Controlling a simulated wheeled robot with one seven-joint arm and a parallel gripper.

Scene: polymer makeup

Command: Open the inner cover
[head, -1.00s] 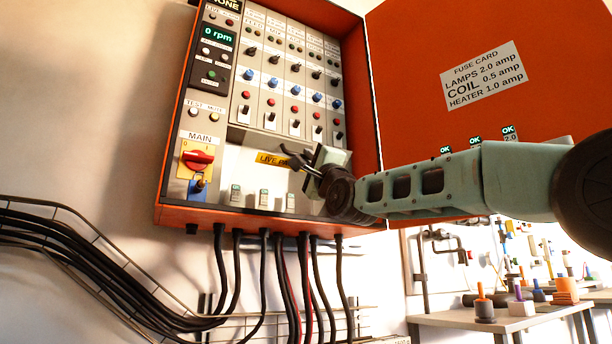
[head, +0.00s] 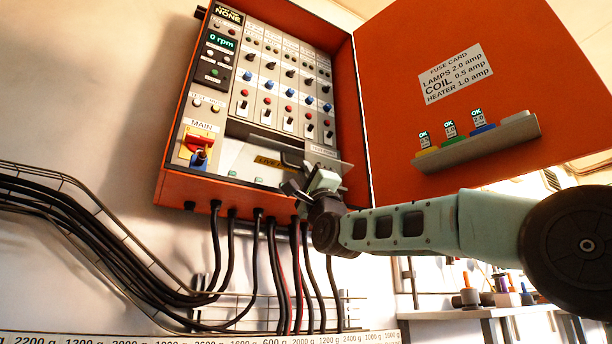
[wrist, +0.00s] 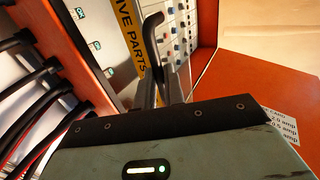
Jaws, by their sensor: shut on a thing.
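The inner cover (head: 333,172) is a clear panel in the lower part of the orange cabinet, with a yellow LIVE PARTS label (head: 270,162). It appears tilted outward from the cabinet face, so it stands partly open. Its black handle (head: 292,159) is at the label's right end. My gripper (head: 298,185) is in front of the cover and shut on the handle. In the wrist view, the black handle (wrist: 150,35) rises from between my gripper's fingers (wrist: 160,92), beside the yellow label (wrist: 130,35). The exact contact is partly hidden.
The orange cabinet door (head: 400,130) stands open at the right, with a shelf (head: 475,145) of labelled fuses. A red MAIN switch (head: 197,142) is left of the cover. Black cables (head: 270,270) hang below the cabinet. A workbench (head: 470,314) stands at lower right.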

